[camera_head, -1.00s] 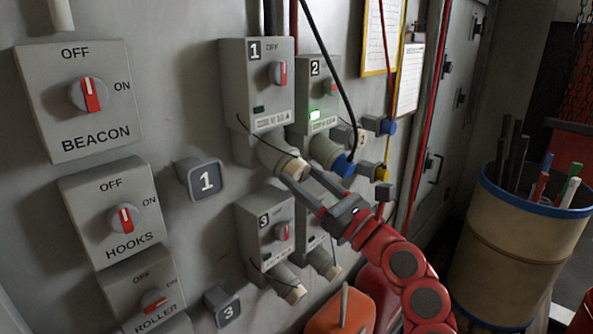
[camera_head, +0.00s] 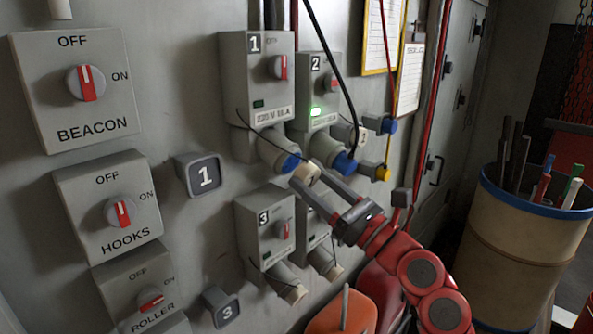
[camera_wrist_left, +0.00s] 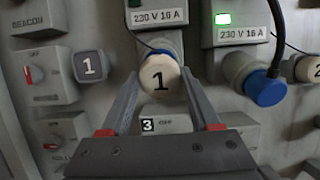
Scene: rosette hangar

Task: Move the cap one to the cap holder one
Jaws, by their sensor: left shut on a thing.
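Cap one is a round cream cap with a black 1 (camera_wrist_left: 160,84), held between the fingertips of my left gripper (camera_wrist_left: 160,92). In the head view, cap one (camera_head: 306,173) is just off the blue-rimmed end of socket 1 (camera_head: 290,163), down and to the right of it. My left gripper (camera_head: 310,180) is shut on the cap. Cap holder one is the dark grey plate with a white 1 (camera_head: 202,175) on the wall, left of socket 1; it also shows in the wrist view (camera_wrist_left: 90,66). It is empty. My right gripper is out of view.
Socket box 2 (camera_head: 317,85) has a lit green lamp and a blue plug (camera_head: 344,162) with a black cable close to my gripper. Box 3 (camera_head: 264,227) is below. Switch boxes (camera_head: 88,108) line the left. A bin (camera_head: 520,240) stands at right.

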